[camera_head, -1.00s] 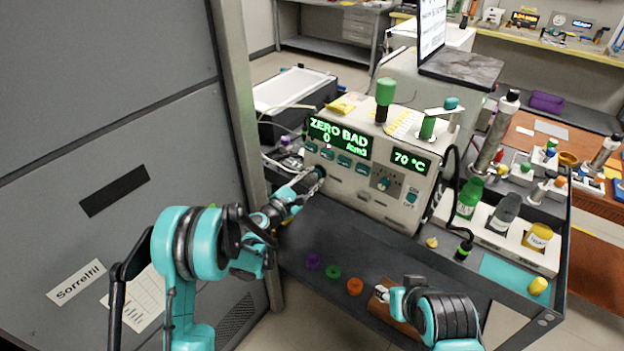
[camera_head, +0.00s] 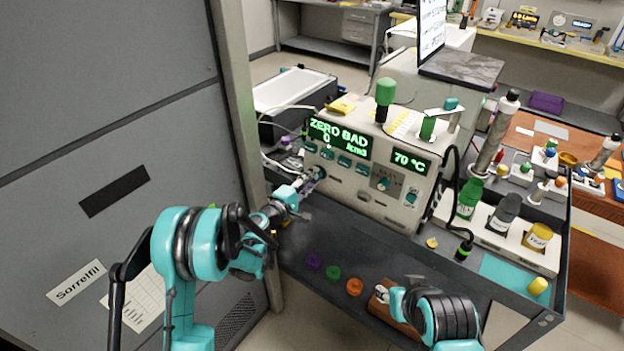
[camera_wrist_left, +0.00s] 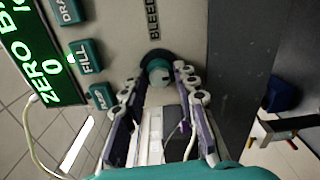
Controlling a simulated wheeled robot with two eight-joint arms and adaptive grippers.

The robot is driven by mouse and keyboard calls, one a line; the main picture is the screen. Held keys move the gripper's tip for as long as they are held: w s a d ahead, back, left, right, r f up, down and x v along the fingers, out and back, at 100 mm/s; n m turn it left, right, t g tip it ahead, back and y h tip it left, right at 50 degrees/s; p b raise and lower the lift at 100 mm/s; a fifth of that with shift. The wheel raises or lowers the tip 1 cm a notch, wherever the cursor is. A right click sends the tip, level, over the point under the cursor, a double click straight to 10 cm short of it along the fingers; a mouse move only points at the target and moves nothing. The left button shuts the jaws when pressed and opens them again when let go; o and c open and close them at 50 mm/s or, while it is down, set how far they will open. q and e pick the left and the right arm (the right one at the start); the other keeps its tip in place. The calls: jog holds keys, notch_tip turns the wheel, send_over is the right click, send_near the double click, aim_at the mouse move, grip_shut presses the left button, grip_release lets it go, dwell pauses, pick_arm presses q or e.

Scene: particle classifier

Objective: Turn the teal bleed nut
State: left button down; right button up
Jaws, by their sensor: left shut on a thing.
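The teal bleed nut (camera_wrist_left: 158,72) sits in a dark round collar on the pale front panel, just below the word BLEED, in the left wrist view. My left gripper (camera_wrist_left: 157,80) has one finger on each side of the nut and is shut on it. In the head view my left gripper (camera_head: 315,174) reaches the lower left corner of the machine's front panel (camera_head: 348,195), and its fingers hide the nut there. My right gripper (camera_head: 383,293) is low over the cart's front, apart from the machine; whether its fingers are open is unclear.
The green display (camera_head: 338,137) reads ZERO BAD 0. Teal buttons sit below it, including FILL (camera_wrist_left: 86,57). Purple (camera_head: 313,261), green (camera_head: 333,272) and orange (camera_head: 354,287) caps lie on the dark shelf. A grey cabinet (camera_head: 110,110) stands close on the left.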

pick_arm(q)
jog(key=shift+s+f+m, duration=0.1)
jog(key=shift+m, duration=0.4)
jog(key=c, duration=1.2)
grip_release()
jog(key=shift+o, duration=0.2)
jog(key=v, duration=1.2)
